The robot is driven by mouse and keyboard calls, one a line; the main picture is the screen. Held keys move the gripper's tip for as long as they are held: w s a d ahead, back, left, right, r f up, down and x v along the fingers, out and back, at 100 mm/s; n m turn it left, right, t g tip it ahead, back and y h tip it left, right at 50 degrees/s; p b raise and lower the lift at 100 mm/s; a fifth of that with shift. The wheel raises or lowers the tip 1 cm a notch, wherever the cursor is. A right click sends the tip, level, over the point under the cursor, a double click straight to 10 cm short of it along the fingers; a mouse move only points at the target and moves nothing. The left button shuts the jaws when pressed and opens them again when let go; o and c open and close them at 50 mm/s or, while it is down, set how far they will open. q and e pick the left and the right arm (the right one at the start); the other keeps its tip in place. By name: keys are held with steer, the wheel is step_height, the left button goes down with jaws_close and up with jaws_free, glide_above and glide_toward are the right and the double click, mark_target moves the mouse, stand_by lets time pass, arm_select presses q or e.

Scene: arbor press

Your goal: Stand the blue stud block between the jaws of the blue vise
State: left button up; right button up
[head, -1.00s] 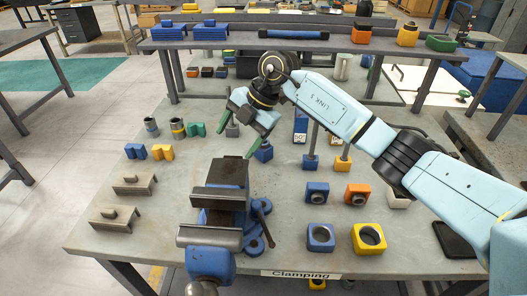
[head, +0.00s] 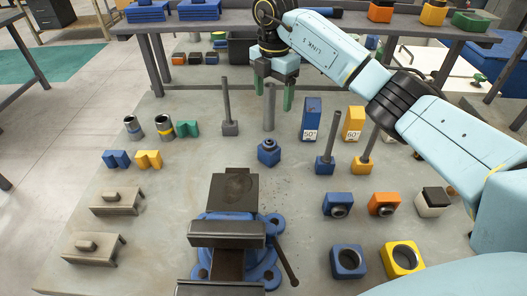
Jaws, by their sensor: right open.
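A small blue block with a short round stud on top (head: 268,153) stands on the table behind the vise, turned at an angle. The blue vise (head: 266,262) is at the front centre; its grey jaws lie across it, with nothing standing in the gap between them. My right gripper (head: 273,100) points down, open, beyond and above the blue stud block, apart from it. A grey upright rod (head: 269,112) shows between its fingers in the picture; I cannot tell whether it is within them in depth. My left gripper is out of view.
Blue (head: 325,166) and yellow (head: 362,164) blocks with tall rods stand right of the stud block. Angle blocks (head: 312,120) stand behind them, bored blocks (head: 348,262) in front. V-blocks (head: 116,159) and clamps (head: 115,201) lie left. The vise handle (head: 285,262) sticks out right.

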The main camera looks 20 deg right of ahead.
steer(key=b, duration=0.4)
glide_toward(269, 141)
steer(key=shift+d+f+b, duration=0.3)
steer(key=shift+d+b, duration=0.1)
steer(key=shift+b, duration=0.05)
step_height(269, 141, down, 7)
steer(key=shift+r, duration=0.1)
steer(key=shift+a+f+b, duration=0.2)
steer(key=shift+f+b, duration=0.05)
steer(key=shift+f, duration=1.2)
steer(key=shift+a+f+b, duration=0.15)
steer(key=shift+f+b, duration=0.05)
steer(key=shift+f, duration=1.25)
steer(key=c, duration=1.5)
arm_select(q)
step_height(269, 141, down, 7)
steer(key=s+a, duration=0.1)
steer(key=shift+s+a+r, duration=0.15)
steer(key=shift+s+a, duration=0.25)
arm_select(e)
steer(key=shift+w+r, duration=0.1)
steer(key=shift+r, duration=0.05)
jaws_close()
